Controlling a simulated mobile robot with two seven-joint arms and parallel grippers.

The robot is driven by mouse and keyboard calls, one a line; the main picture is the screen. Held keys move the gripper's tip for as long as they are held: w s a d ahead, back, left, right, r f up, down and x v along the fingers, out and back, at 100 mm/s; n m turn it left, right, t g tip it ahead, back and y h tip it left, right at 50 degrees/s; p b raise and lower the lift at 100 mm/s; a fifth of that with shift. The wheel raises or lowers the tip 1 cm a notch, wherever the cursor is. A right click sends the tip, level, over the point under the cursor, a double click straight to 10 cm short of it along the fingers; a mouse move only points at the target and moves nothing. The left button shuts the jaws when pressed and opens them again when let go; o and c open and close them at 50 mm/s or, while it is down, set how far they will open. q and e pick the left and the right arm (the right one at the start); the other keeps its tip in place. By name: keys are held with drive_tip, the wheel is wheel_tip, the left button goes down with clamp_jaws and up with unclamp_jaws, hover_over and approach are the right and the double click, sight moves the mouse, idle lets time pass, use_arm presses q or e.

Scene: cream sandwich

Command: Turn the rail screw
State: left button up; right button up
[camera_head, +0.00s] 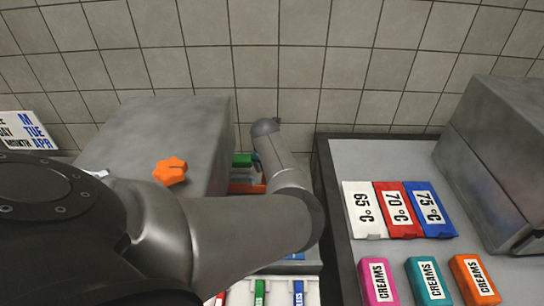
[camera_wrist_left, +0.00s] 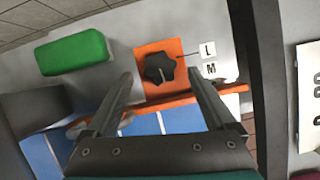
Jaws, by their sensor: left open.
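In the left wrist view a black lobed knob (camera_wrist_left: 158,68) sits on an orange block (camera_wrist_left: 150,50), beside white labels L (camera_wrist_left: 208,49) and M (camera_wrist_left: 211,69). It looks like the rail screw. My left gripper (camera_wrist_left: 159,76) is open and empty, its two fingers either side of the knob in the picture; I cannot tell how far off it is. An orange bar (camera_wrist_left: 175,102) runs below the knob. In the head view my arm hides the gripper and the knob; part of the orange piece (camera_head: 246,187) shows. My right gripper is not in view.
A green block (camera_wrist_left: 73,52) lies left of the knob; it also shows in the head view (camera_head: 242,159). A grey box (camera_head: 130,130) with an orange star knob (camera_head: 170,171) stands at left. Temperature cards (camera_head: 405,225) and CREAMS blocks (camera_head: 428,280) lie on the right-hand table (camera_head: 375,160).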

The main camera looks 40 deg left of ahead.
use_arm(q)
drive_tip(key=shift+x, duration=0.85)
drive_tip(key=c, duration=1.4)
